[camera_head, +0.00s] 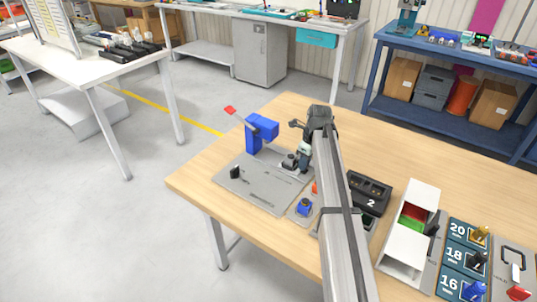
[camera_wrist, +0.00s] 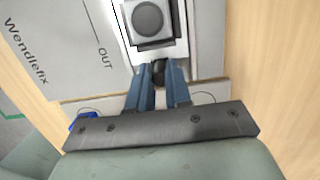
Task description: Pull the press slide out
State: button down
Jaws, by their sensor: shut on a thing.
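The press is a blue frame (camera_head: 262,130) with a red-tipped lever, standing on a grey base plate (camera_head: 250,190) on the wooden table. In the wrist view the plate (camera_wrist: 50,50) carries the words "Wendlefix" and "OUT". The press slide (camera_wrist: 127,32) is a pale block bearing a dark square holder with a round grey piece (camera_wrist: 148,18). A black knob (camera_wrist: 158,73) is at its near end. My gripper (camera_wrist: 158,88) is shut on this knob. In the head view my gripper (camera_head: 303,160) is at the right side of the plate, and my arm partly hides this area.
A blue knob (camera_head: 304,207) on a small grey plate sits close by my arm. A dark box marked 2 (camera_head: 370,192), a white bin (camera_head: 408,240) and numbered blue holders (camera_head: 465,260) stand to the right. The table's left front edge is near the plate.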

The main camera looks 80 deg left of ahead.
jog(key=c, duration=1.1)
grip_release()
jog(key=shift+w, duration=0.1)
jog(key=shift+r, duration=0.1)
jog(key=shift+r, duration=3.4)
